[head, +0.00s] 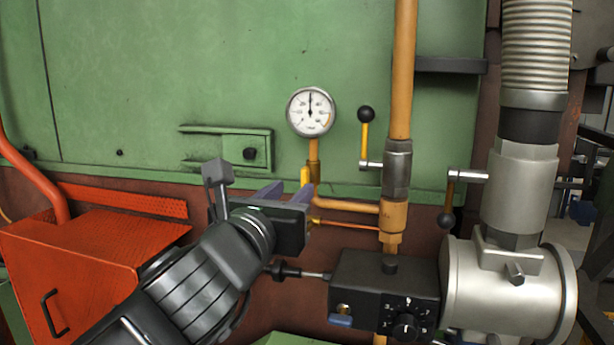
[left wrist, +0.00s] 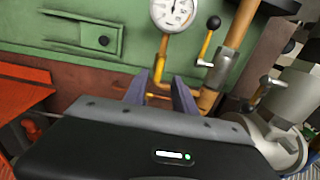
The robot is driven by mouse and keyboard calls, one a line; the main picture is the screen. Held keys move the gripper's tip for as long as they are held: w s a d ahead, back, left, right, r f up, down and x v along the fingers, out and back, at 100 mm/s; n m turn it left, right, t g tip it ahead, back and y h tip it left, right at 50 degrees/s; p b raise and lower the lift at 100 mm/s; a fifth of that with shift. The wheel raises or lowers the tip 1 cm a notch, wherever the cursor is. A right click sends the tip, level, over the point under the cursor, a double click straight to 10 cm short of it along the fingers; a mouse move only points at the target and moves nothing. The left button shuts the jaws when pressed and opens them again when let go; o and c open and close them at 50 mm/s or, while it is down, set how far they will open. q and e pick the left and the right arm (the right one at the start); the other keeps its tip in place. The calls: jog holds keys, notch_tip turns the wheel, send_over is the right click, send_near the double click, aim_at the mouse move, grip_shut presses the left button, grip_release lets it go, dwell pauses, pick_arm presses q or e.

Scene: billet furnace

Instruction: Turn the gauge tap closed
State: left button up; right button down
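The gauge tap (head: 305,175) has a small yellow handle on the orange pipe under the round white pressure gauge (head: 311,112). The handle points upward, roughly along the pipe. My left gripper (head: 290,189) is in front of the tap, with its two grey-blue fingers pointing at the wall. In the left wrist view the fingers are spread apart, and the yellow tap handle (left wrist: 158,68) shows between them. I cannot tell whether a finger touches it. The lower part of the tap is hidden behind the gripper. My right gripper is not in view.
A yellow lever with a black knob (head: 366,115) stands upright right of the gauge. A black control box (head: 385,290) with a dial sits below right. A grey valve body (head: 505,285) with a hanging lever is farther right. A red-orange box (head: 75,260) stands left.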

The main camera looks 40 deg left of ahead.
aim_at(303, 181)
pick_arm(q)
jog(key=shift+x, duration=4.05)
jog(key=shift+s, duration=0.1)
jog(key=shift+c, duration=0.2)
grip_shut()
